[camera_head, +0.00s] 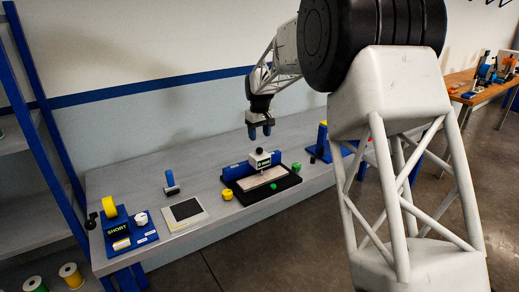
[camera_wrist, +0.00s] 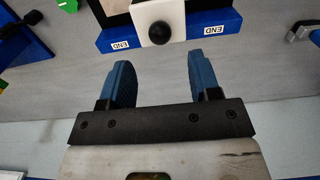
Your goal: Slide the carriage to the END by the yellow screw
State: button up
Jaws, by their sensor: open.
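The white carriage (camera_head: 260,158) with a dark label sits near the middle of a blue rail (camera_head: 237,171) at the back of a black tray. In the wrist view the carriage (camera_wrist: 158,15) has a round black knob, and END labels (camera_wrist: 120,44) (camera_wrist: 215,29) show on the blue rail on both sides of it. The yellow screw (camera_head: 227,195) is at the tray's left front side. It does not show clearly in the wrist view. My gripper (camera_head: 260,131) is above the carriage, open and empty; its blue fingers (camera_wrist: 160,72) are apart and short of the knob in the wrist view.
Green screws (camera_head: 296,167) (camera_head: 273,186) are at the tray's right and front. A dark pad on a light plate (camera_head: 185,212), a blue-handled tool (camera_head: 171,183) and a blue SHORT stand (camera_head: 143,237) are left. A blue stand (camera_head: 322,145) is right. Grey bench (camera_head: 120,180) is clear behind.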

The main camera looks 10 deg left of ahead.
aim_at(259, 148)
jog(key=shift+f, duration=3.35)
jog(key=shift+c, duration=0.2)
grip_shut()
